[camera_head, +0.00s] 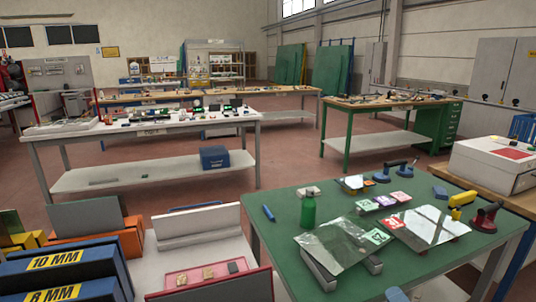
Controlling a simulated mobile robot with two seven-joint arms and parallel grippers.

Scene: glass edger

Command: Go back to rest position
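Only a small part of what looks like my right gripper (397,295) shows at the bottom edge, in front of the green-topped table (285,236). Most of it is cut off, so I cannot tell whether it is open or shut, or whether it holds anything. My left gripper is not in view. Glass panes lie on the table: a clear one (338,246) on grey supports and a bright one (432,226) to its right.
On the table are a green bottle (308,210), a blue-handled suction lifter (389,172) and a red one (486,217). At the left are blue boxes marked 10 MM (65,262) and 8 MM. Open floor (300,165) lies behind the table.

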